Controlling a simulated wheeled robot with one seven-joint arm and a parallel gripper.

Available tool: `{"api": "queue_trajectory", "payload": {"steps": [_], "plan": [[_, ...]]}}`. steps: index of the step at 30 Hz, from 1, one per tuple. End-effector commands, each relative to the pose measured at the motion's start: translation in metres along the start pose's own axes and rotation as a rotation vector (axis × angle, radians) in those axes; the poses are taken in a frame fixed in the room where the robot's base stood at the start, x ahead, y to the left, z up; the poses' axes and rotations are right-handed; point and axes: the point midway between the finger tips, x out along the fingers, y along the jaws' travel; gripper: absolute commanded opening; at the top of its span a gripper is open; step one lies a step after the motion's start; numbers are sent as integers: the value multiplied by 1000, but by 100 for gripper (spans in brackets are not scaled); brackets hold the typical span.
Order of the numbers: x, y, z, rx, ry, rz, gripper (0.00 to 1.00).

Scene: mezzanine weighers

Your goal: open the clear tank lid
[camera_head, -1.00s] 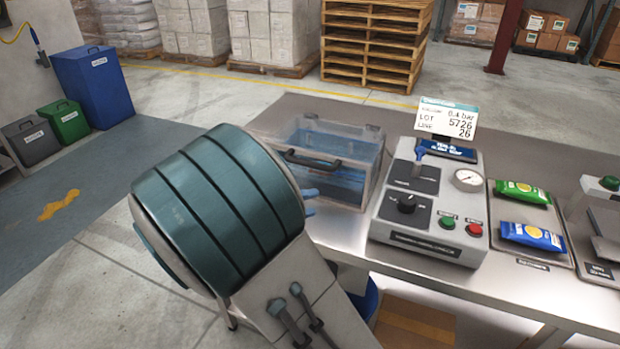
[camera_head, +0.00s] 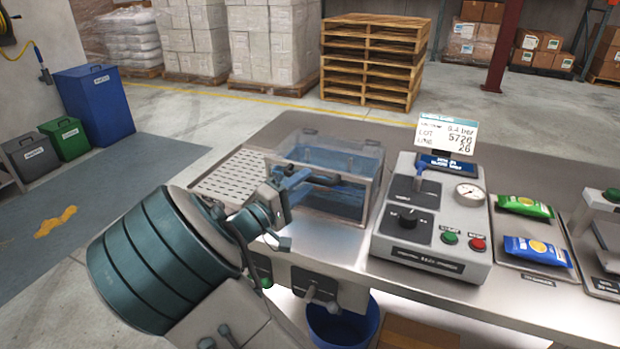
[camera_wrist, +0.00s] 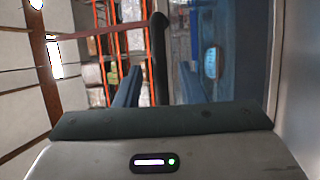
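The clear tank (camera_head: 337,205), with blue inside, stands on the steel bench left of the control box. Its clear lid (camera_head: 330,140) looks shut. The dark bar handle (camera_head: 325,181) runs along the tank's near side; it also shows upright in the wrist view (camera_wrist: 160,50). My gripper (camera_head: 302,180) is at the left part of the handle, its blue fingers pointing at the tank. In the wrist view my gripper (camera_wrist: 160,82) has its fingers apart, with the handle between them in the picture. I cannot tell whether either finger touches it.
The control box (camera_head: 432,225), with gauge, knob and buttons, stands close to the tank's right. A perforated tray (camera_head: 232,175) lies to its left. Green (camera_head: 524,206) and blue (camera_head: 537,250) packets lie farther right. A blue bin (camera_head: 345,325) is under the bench.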

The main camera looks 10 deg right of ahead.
Motion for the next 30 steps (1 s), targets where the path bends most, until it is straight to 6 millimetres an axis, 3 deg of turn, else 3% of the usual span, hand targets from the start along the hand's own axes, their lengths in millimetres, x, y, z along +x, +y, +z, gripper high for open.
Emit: {"api": "queue_trajectory", "payload": {"steps": [6, 16, 17, 20, 21, 30], "plan": [[23, 0, 0, 0, 0, -1, 36], [27, 0, 0, 0, 1, -1, 36], [27, 0, 0, 0, 0, -1, 33], [27, 0, 0, 0, 0, -1, 5], [27, 0, 0, 0, 0, -1, 0], [24, 5, -3, -3, 7, -14, 0]]}}
